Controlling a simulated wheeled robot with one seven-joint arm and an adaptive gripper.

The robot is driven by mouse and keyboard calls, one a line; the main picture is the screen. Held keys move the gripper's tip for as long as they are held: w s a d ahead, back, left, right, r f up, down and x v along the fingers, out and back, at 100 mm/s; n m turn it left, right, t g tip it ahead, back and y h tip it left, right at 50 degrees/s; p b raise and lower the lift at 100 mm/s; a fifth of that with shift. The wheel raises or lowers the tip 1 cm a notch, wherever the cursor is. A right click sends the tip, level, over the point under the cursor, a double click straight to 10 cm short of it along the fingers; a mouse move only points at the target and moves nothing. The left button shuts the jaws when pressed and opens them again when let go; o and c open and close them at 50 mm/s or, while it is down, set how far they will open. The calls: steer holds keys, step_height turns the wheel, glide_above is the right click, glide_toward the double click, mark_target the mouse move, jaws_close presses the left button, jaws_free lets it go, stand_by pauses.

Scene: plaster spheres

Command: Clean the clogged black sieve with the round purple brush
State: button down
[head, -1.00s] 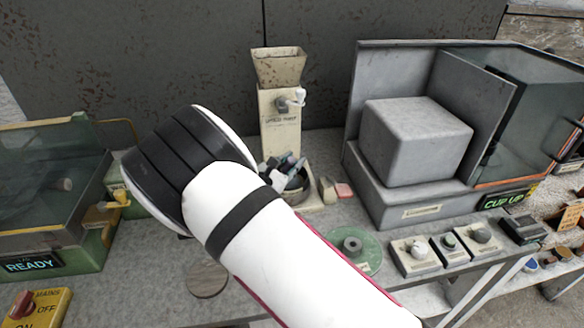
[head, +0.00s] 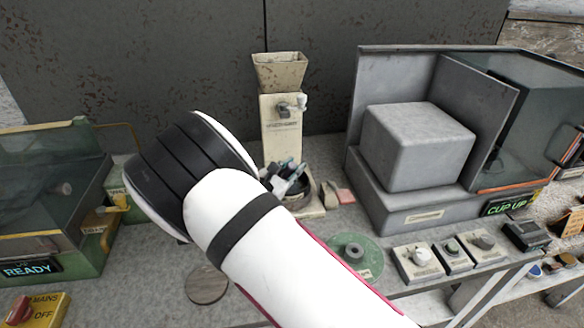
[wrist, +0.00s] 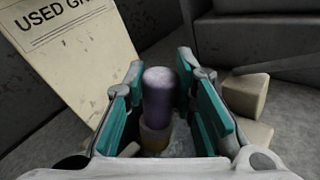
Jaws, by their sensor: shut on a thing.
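My gripper (wrist: 160,107) has its teal fingers closed on the sides of an upright purple cylinder with a rounded top, the purple brush (wrist: 158,92). Its lower part is tan, and its bristle end is hidden low between the fingers. In the head view my gripper (head: 287,181) is small, at the foot of a beige hopper stand (head: 281,130), partly behind my white arm. The brush cannot be made out there. I cannot clearly pick out the black sieve in either view; something dark shows beneath the fingers in the head view.
The stand's label, partly reading "USED GR", is close at left in the wrist view (wrist: 75,45). A grey block in a grey housing (head: 415,145) stands right. A green disc (head: 372,262) and small switch boxes (head: 418,262) lie in front. A glass-topped "READY" case (head: 45,215) is left.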

steer(key=shift+f, duration=0.35)
steer(key=shift+w+a+b, duration=0.25)
steer(key=shift+w+b, duration=0.55)
steer(key=shift+w, duration=0.1)
steer(key=shift+s+d+r+p, duration=0.1)
steer(key=shift+s+d+p, duration=0.1)
steer(key=shift+s+p, duration=0.5)
steer(key=shift+s+d+p, duration=0.15)
steer(key=shift+s+p, duration=0.15)
steer(key=shift+s, duration=0.25)
steer(key=shift+s+d+p, duration=0.15)
steer(key=shift+s+p, duration=0.1)
steer(key=shift+s, duration=0.3)
steer(key=shift+w+a+b, duration=0.25)
steer(key=shift+w+b, duration=0.4)
steer(key=shift+w, duration=0.3)
steer(key=shift+w+a+b, duration=0.25)
steer(key=shift+w+b, duration=0.4)
steer(key=shift+w, duration=0.25)
steer(key=shift+s, duration=0.1)
